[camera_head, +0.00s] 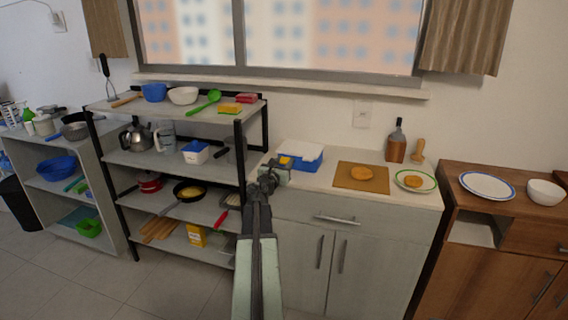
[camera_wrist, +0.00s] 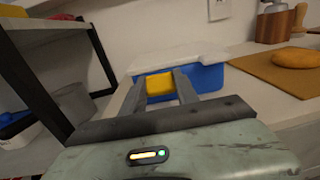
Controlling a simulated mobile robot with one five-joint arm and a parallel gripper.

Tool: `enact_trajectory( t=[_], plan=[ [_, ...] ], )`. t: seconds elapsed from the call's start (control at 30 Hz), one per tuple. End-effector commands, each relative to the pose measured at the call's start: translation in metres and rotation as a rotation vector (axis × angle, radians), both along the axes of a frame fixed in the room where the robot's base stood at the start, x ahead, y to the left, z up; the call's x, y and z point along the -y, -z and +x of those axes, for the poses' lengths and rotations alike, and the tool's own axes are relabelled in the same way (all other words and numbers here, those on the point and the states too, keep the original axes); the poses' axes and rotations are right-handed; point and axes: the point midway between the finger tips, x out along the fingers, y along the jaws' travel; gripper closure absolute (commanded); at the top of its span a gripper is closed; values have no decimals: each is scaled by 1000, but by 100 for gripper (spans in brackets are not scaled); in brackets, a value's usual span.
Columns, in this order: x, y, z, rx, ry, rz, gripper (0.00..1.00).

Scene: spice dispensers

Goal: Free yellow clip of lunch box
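The lunch box (camera_head: 309,158) stands on the left part of the light counter. It has a blue body and a white lid, and it also shows in the wrist view (camera_wrist: 210,77). Its yellow clip (camera_wrist: 160,84) is on the side facing my gripper; in the head view the clip (camera_head: 285,160) is partly hidden by my gripper. My gripper (camera_head: 274,165) is at the near left side of the box. In the wrist view its two fingers (camera_wrist: 158,88) are apart, with the clip between or just beyond their tips. I cannot tell whether they touch it.
A brown board (camera_head: 345,178) with a round bun-like item lies right of the box. A black-framed shelf (camera_head: 240,160) with kitchenware stands close on the left. The wall is behind the box.

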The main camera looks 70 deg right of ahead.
Motion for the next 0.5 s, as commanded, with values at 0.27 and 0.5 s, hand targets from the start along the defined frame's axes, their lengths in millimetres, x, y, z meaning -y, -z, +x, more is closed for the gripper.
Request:
enact_trajectory(
  t=[0.27, 0.5],
  plan=[
    [-1, 10, -1, -2, 4, -43, 100],
    [-6, 25, 0, -5, 4, -219, 100]
  ],
)
